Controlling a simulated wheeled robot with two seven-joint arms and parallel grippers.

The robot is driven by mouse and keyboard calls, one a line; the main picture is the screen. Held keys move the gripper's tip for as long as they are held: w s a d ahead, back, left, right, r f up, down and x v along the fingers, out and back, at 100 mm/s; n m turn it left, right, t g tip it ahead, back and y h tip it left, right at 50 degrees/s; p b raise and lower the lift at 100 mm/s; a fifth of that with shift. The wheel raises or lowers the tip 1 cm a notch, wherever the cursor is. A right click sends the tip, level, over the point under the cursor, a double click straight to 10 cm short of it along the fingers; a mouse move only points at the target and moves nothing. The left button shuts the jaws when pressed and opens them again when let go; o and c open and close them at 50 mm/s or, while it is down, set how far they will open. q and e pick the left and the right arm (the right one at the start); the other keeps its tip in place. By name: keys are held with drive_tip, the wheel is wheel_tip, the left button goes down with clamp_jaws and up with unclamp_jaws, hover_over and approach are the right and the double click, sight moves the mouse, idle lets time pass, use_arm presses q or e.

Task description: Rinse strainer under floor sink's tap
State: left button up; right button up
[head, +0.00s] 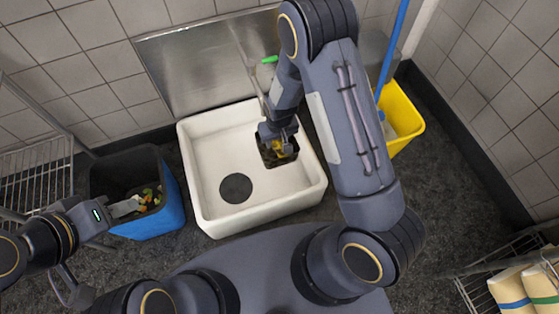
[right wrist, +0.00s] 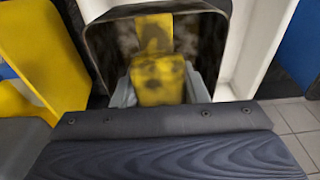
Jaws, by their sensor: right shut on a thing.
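The strainer (head: 265,150) is a dark, square-rimmed vessel with a yellow part. It is over the right back of the white floor sink (head: 205,204). My right gripper (head: 279,140) is shut on it; the right wrist view shows grey fingertips on both sides of the yellow part, with the dark strainer (right wrist: 106,48) behind. The tap (head: 252,75) shows as a thin pipe with a green handle (head: 270,59) at the back wall, partly hidden by my right arm. I cannot tell whether water runs. My left gripper (head: 126,206) is over the blue bin's edge; its jaw opening is unclear.
The blue bin (head: 170,207) with scraps stands left of the sink. A yellow bucket (head: 402,112) with a blue-handled tool stands to the right. Wire racks stand at far left (head: 35,172) and lower right. The sink has a dark round drain (head: 235,188).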

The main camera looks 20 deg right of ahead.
drive_tip(key=f, duration=0.2)
drive_tip(key=s+f+b, duration=0.1)
drive_tip(key=f, duration=0.2)
drive_tip(key=s+f, duration=0.1)
drive_tip(key=f, duration=0.2)
drive_tip(key=shift+a, duration=0.1)
drive_tip(key=shift+w+a+f+b, duration=0.1)
drive_tip(key=shift+w+f+b, duration=1.55)
drive_tip(key=shift+f+b, duration=1.6)
drive_tip(key=shift+w+a+f+b, duration=0.1)
drive_tip(key=shift+w+f+b, duration=1.85)
drive_tip(key=shift+f, duration=2.25)
drive_tip(key=shift+w+f+b, duration=1.4)
drive_tip(key=shift+f+b, duration=1.5)
drive_tip(key=shift+f, duration=0.85)
drive_tip(key=o, duration=1.2)
wheel_tip(320, 180, up, 8)
drive_tip(key=s+p, duration=0.1)
drive_tip(key=p, duration=0.2)
drive_tip(key=shift+f+p, duration=0.15)
drive_tip(key=shift+p, duration=0.25)
